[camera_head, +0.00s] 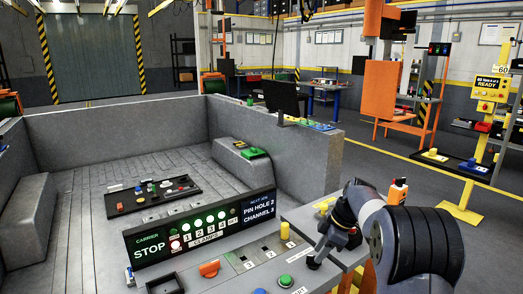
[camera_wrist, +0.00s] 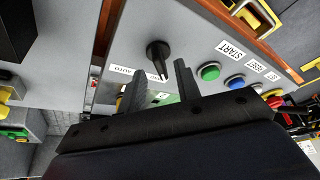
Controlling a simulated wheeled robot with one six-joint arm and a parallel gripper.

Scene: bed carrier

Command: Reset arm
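My gripper (camera_head: 328,238) is over the grey control panel (camera_head: 328,279) at the lower right of the head view. In the wrist view my gripper (camera_wrist: 160,78) has its two dark fingers apart with nothing between them. A black rotary knob (camera_wrist: 157,50) with a white pointer line is just beyond the fingertips; whether they touch it I cannot tell. In the head view the green button (camera_head: 285,281) is left of my gripper.
A black display (camera_head: 200,228) reads CARRIER STOP with clamp lights, and PIN HOLE 2, CHANNEL 3. Behind it is a grey walled bed (camera_head: 300,160) with a dark tray (camera_head: 152,194). An orange-topped item (camera_head: 398,190) stands near my arm. A yellow stand (camera_head: 490,90) is at right.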

